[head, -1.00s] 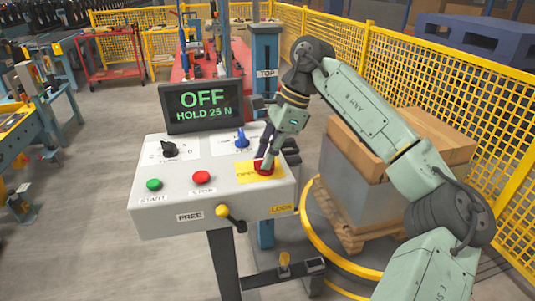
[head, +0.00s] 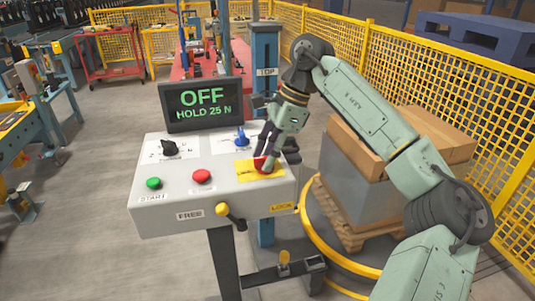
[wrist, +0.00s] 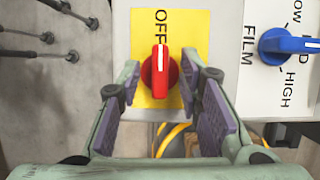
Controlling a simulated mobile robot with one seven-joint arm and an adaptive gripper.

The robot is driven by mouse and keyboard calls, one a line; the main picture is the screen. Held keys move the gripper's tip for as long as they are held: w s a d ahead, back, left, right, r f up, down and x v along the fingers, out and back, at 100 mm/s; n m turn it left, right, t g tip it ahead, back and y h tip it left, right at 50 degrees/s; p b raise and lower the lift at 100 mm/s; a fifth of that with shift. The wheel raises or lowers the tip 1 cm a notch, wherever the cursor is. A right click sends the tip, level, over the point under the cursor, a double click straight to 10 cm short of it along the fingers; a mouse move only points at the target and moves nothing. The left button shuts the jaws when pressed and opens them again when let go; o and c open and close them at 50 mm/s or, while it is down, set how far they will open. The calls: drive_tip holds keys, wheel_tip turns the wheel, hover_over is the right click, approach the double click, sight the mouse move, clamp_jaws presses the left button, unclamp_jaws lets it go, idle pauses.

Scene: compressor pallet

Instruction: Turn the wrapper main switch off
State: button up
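The wrapper main switch is a red rotary knob (wrist: 159,76) on a yellow plate (wrist: 190,30) marked OFF. In the wrist view its white line points toward the OFF label. In the head view the red knob (head: 261,165) is partly hidden by my gripper (head: 266,157) at the panel's right. My gripper (wrist: 161,84) is open, with one purple-padded finger on each side of the knob and gaps between pads and knob. The display (head: 202,105) above the panel reads "OFF" and "HOLD 25 N".
The grey panel (head: 235,195) also carries a blue film knob (head: 241,139), a black knob (head: 169,148), green (head: 153,183) and red (head: 202,176) buttons, and a yellow-tipped lever (head: 223,210). A boxed pallet load (head: 350,185) and yellow fence (head: 440,85) stand at right.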

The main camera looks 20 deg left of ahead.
drive_tip(key=v, duration=1.2)
drive_tip(key=shift+s, duration=0.1)
